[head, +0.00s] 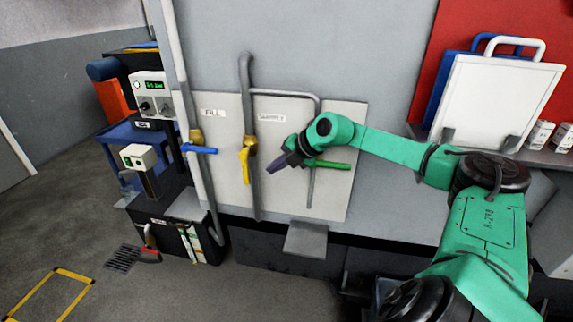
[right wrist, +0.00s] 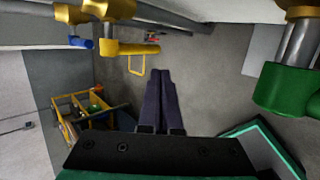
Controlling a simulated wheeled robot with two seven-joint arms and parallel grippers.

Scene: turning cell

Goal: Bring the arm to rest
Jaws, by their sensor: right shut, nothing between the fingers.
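My right arm (head: 385,147) is green and reaches in from the right in the head view. My right gripper (head: 271,169) is in front of the wall panel, just right of the yellow valve handle (head: 245,166) and left of the green valve handle (head: 328,164). In the right wrist view the dark fingers of the right gripper (right wrist: 161,75) lie together, shut and empty. The yellow handle (right wrist: 130,49) is up and left of the fingertips there, and the green valve (right wrist: 283,88) is at the right, both apart from the fingers. My left gripper is not in view.
A blue valve handle (head: 200,149) is on the left pipe. A grey ledge (head: 306,239) sticks out below the panel. White and blue boards (head: 493,100) and small jars (head: 540,135) stand on a shelf at the right. The floor at lower left has a yellow marked frame (head: 37,298).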

